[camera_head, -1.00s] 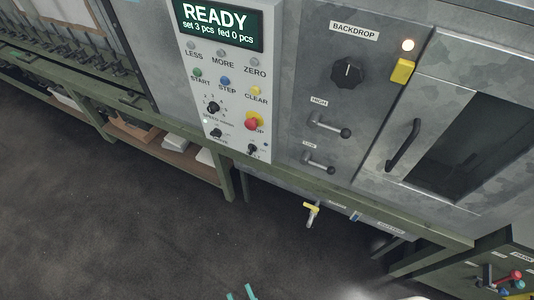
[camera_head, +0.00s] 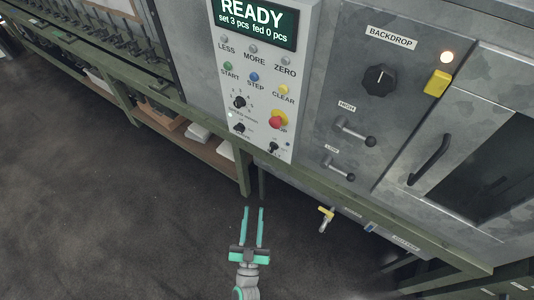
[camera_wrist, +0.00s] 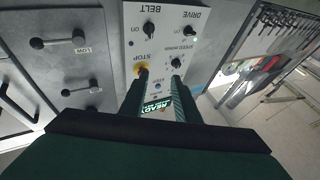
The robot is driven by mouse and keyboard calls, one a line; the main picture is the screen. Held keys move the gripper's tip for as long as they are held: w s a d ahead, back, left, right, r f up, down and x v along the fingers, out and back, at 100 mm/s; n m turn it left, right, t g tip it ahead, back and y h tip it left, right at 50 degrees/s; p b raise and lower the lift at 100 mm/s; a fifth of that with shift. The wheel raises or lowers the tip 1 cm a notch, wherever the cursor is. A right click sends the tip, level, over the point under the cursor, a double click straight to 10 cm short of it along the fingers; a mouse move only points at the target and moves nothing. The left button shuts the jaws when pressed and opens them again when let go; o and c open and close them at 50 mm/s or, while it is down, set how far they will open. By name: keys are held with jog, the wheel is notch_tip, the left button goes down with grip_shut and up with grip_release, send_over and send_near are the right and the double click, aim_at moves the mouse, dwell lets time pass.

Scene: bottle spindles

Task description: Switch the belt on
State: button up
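The control panel (camera_head: 257,105) has a screen reading READY, set 3 pcs, fed 0 pcs. The black BELT knob (camera_head: 272,147) is at its lower right; in the wrist view the BELT knob (camera_wrist: 149,28) is at the top, with an ON mark beside it. Its exact setting is too small to tell. The DRIVE knob (camera_wrist: 190,34) is right of it there. My gripper (camera_head: 253,208) is open and empty, below the panel in the head view and apart from it. In the wrist view its fingers (camera_wrist: 160,72) point at the panel and overlap the STOP button area.
The red STOP button (camera_head: 278,122) sits just above the BELT knob in the head view. HIGH (camera_head: 357,132) and LOW (camera_head: 338,169) levers and a BACKDROP dial (camera_head: 379,80) are to the right. A green bench rail (camera_head: 345,190) runs below. Dark floor is open at lower left.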

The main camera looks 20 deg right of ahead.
aim_at(271, 149)
jog(key=w+d+m+g+h, duration=0.2)
jog(key=w+m+g+h, duration=0.15)
jog(key=w, duration=0.35)
jog(key=w+d+m+g+h, duration=0.25)
jog(key=w+h, duration=0.25)
jog(key=w, duration=0.3)
jog(key=x, duration=1)
jog(key=shift+d+f, duration=0.15)
jog(key=shift+d, duration=0.05)
grip_shut()
